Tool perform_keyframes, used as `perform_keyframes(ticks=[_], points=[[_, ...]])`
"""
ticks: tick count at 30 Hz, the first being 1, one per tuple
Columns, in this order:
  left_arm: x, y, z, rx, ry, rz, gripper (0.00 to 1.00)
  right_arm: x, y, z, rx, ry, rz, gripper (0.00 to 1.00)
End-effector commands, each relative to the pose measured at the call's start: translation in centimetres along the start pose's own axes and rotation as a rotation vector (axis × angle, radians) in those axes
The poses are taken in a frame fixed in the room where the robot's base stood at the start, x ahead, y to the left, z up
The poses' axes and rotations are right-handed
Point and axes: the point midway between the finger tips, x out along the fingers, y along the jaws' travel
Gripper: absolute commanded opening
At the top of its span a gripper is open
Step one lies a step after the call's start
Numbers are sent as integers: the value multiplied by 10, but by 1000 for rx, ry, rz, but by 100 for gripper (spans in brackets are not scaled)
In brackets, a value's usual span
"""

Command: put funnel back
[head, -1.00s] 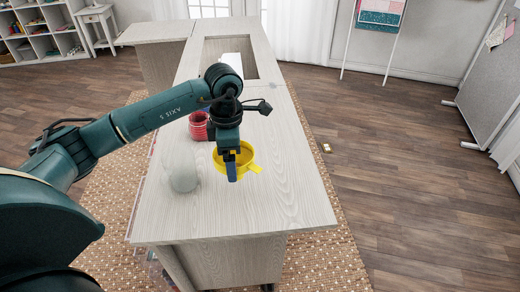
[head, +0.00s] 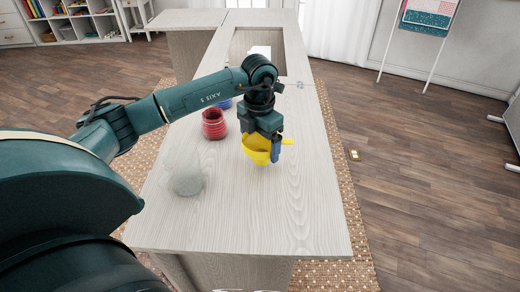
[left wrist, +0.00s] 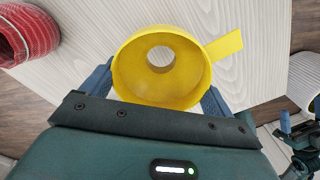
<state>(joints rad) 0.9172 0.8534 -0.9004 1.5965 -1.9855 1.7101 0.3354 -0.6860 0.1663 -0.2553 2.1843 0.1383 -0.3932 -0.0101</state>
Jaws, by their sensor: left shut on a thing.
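The yellow funnel (head: 257,152) is held by my left gripper (head: 272,146) above or at the tabletop. I cannot tell for sure whether it touches the wood. In the left wrist view the funnel (left wrist: 185,82) sits between the two fingers, its wide mouth toward the camera, its round hole showing the table below and its flat tab pointing right. My left gripper (left wrist: 160,105) is shut on it.
A red ribbed jar (head: 213,125) stands left of the funnel, with a blue item (head: 225,104) behind it. A clear glass vessel (head: 185,180) stands nearer on the left. The cabinet top (head: 290,215) is bare at the front and right. A recess (head: 262,43) lies at the back.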

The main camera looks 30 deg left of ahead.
Motion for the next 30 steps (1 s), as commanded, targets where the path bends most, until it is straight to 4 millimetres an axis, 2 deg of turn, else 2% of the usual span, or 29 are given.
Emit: perform_keyframes(ticks=[3, 5, 15, 16, 20, 30], points=[[20, 0, -1, -1, 4, -1, 66, 0, 0, 2, -1, -4, 1, 100], [26, -1, -1, 0, 2, -1, 66, 1, 0, 3, -1, -6, 1, 100], [30, 0, 0, 1, 1, 0, 66, 2, 1, 6, 1, -7, 1, 100], [30, 0, 0, 1, 1, 0, 88, 2, 1, 6, 2, -7, 1, 100], [29, 0, 0, 1, 1, 0, 99, 1, 1, 4, 2, -5, 0, 100], [22, 0, 0, 1, -1, 0, 100, 0, 1, -2, -2, 4, 1, 100]])
